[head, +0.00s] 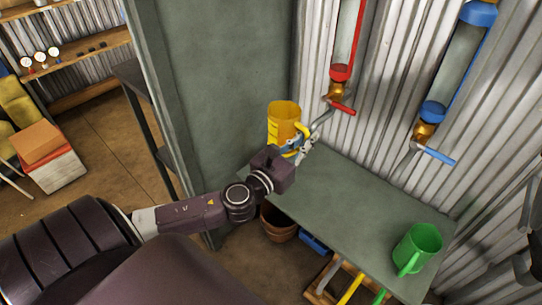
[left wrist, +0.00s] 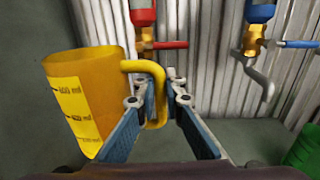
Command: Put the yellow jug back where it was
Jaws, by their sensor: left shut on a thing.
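The yellow jug (head: 283,121) is upright near the back left end of the grey-green bench (head: 345,190), in front of the grey-green panel. My left gripper (head: 303,147) is shut on its handle. In the left wrist view the jug (left wrist: 88,85) is on the left, with measuring marks on its side, and its handle passes between the two fingers (left wrist: 156,100). The jug's base is hidden in the head view, so I cannot tell whether it touches the bench. Dark parts at the right edge of the head view may be my right gripper; its jaws are unclear.
A green jug (head: 418,247) stands at the bench's near right end. A red-valved tube (head: 340,72) and a blue-valved tube (head: 432,110) hang on the corrugated wall, their spouts above the bench. The bench's middle is clear. A brown pot (head: 278,224) is below.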

